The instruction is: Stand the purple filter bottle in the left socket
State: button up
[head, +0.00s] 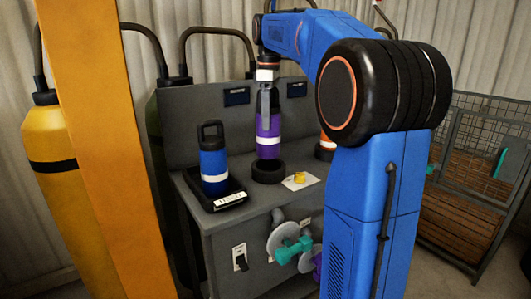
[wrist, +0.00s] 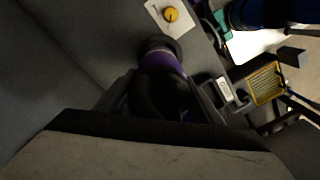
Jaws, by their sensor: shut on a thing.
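The purple filter bottle (head: 268,147), with a white band, is upright on the grey bench. Its lower end meets a black ring socket (head: 268,173); I cannot tell whether it is fully seated. My gripper (head: 267,100) comes from above and is shut on the bottle's dark top. In the wrist view the purple bottle (wrist: 163,61) runs down into the black ring (wrist: 172,45), and its dark top hides part of the body. An orange bottle (head: 325,149) stands further right, mostly hidden by my arm.
A blue bottle (head: 214,165) stands on a black scale-like base (head: 228,200) to the left. A yellow knob on a white plate (head: 299,181) lies right of the ring. A grey back panel (head: 195,125) rises behind. Valve wheels (head: 283,243) stick out of the bench front.

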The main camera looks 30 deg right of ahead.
aim_at(269, 139)
jog(key=shift+f, duration=3.9)
jog(key=o, duration=1.5)
notch_tip(269, 139, up, 12)
jog(key=shift+r, duration=0.1)
jog(key=shift+s, duration=0.1)
